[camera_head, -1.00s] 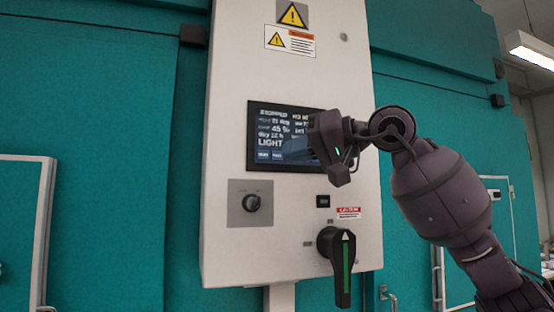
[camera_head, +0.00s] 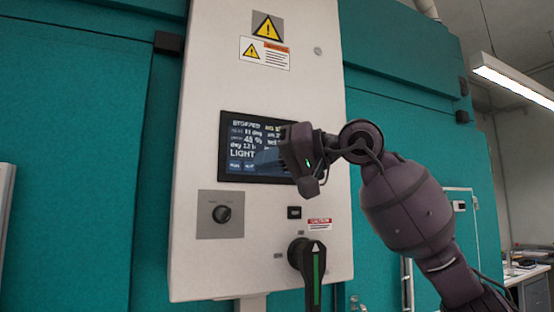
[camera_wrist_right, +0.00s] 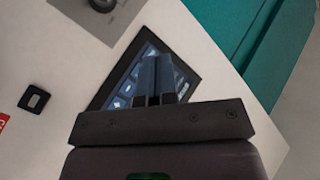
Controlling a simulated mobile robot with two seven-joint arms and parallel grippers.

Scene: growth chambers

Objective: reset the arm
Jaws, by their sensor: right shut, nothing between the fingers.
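My right gripper (camera_head: 283,155) is in front of the right part of the display screen (camera_head: 237,165) on the white control panel (camera_head: 190,268). In the right wrist view the fingers of my right gripper (camera_wrist_right: 156,60) are together with nothing between them, and the screen (camera_wrist_right: 122,92) lies behind them. Whether the fingertips touch the screen cannot be told. The right arm comes in from the lower right. My left gripper is not in view.
Below the screen are a round knob on a grey plate (camera_head: 207,228), a small black button (camera_head: 294,212) and a black rotary handle (camera_head: 301,262) with a green stripe. Teal chamber walls (camera_head: 70,120) stand on both sides. A desk (camera_head: 522,274) shows at the far right.

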